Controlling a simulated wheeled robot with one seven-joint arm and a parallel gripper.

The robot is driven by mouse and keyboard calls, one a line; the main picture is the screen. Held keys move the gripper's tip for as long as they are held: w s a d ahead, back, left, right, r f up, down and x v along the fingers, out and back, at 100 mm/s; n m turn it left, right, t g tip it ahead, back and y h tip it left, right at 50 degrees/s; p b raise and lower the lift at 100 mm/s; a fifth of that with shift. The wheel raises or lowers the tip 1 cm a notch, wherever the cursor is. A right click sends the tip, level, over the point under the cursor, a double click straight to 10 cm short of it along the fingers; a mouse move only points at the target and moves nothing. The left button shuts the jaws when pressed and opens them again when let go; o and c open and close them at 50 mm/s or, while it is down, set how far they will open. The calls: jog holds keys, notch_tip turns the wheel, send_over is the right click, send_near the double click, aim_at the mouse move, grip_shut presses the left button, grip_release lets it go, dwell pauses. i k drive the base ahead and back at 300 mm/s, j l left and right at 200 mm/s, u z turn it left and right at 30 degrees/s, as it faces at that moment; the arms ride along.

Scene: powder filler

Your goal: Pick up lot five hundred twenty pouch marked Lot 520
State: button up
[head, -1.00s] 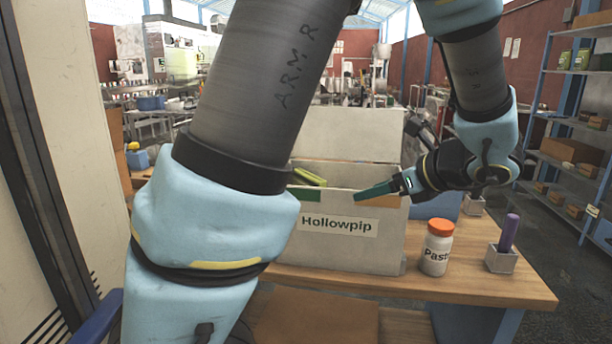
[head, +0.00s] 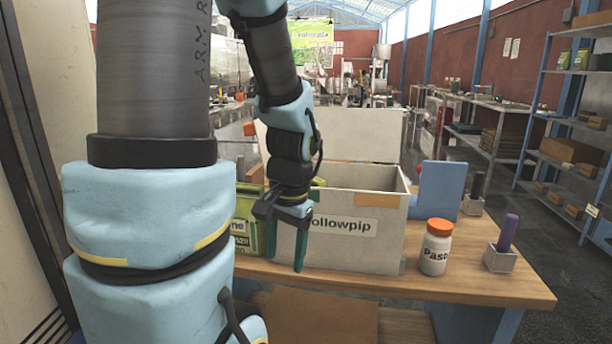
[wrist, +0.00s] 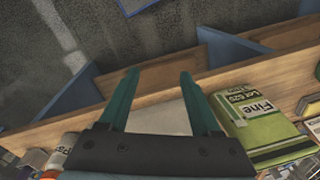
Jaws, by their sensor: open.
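The Lot 520 pouch (wrist: 247,120) is green and white and reads "Lot 520" and "Fine" in the wrist view. It lies to the right of my gripper (wrist: 158,75), apart from the fingers. In the head view the pouch (head: 246,222) stands on the table left of the Hollowpip box, partly hidden by my arm. My gripper (head: 286,258) points down in front of the box's left end, to the right of the pouch. Its two dark green fingers are apart, with nothing held between them.
The open white Hollowpip box (head: 385,245) stands behind my gripper, with a green edge showing inside. To its right are an orange-capped jar (head: 436,248), a purple stick in a grey holder (head: 501,260) and a blue upright block (head: 438,190). The table's front edge (head: 460,290) is near.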

aim_at(249, 232)
jog(key=u, duration=0.45)
jog(key=l+u, duration=0.1)
jog(key=u, duration=0.75)
jog(key=k+u, duration=0.1)
jog(key=u, duration=1.25)
jog(key=k+j, duration=0.1)
jog(key=k, duration=0.3)
jog(key=k+j, duration=0.1)
jog(key=k, duration=0.3)
jog(key=k+j+u, duration=0.1)
jog(key=k, duration=0.3)
